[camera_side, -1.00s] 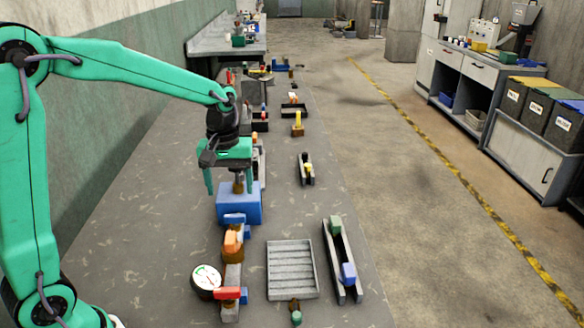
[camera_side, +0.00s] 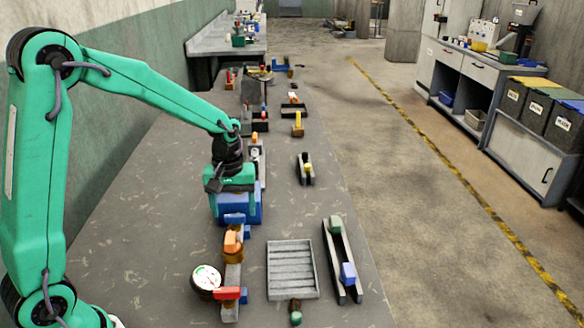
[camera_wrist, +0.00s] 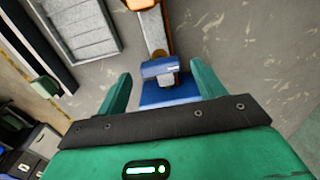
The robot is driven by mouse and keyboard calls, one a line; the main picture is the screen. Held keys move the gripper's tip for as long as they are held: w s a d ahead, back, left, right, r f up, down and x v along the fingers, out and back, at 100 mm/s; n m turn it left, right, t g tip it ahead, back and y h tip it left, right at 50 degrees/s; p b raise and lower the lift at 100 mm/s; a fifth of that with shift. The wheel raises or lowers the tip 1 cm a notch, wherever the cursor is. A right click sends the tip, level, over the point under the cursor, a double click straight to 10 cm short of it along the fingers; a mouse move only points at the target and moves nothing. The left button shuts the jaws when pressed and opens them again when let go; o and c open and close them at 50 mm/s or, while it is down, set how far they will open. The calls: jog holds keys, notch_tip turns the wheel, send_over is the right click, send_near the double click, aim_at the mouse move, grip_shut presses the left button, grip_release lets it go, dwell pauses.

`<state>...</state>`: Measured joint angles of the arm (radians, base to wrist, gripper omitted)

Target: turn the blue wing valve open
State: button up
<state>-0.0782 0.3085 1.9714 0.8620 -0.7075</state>
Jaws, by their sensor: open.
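The blue wing valve handle (camera_wrist: 160,67) shows in the wrist view beyond my fingers, in front of a blue block (camera_wrist: 168,92) at the end of a grey pipe. In the side view the blue wing (camera_side: 234,218) sits at the near side of the blue block (camera_side: 241,208). My gripper (camera_side: 236,205) is low over the block, with one finger along its left side; the other finger is mostly hidden. In the wrist view my gripper (camera_wrist: 161,73) is open, one finger to each side of the handle. I cannot tell whether either finger touches it.
An orange handle (camera_side: 231,242), a red handle (camera_side: 227,293) and a round gauge (camera_side: 206,280) are on the near pipe. A grey ribbed tray (camera_side: 292,270) and a slotted rail with a blue slider (camera_side: 348,273) lie to the right.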

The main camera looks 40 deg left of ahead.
jog(key=shift+f, duration=0.75)
jog(key=c, duration=1)
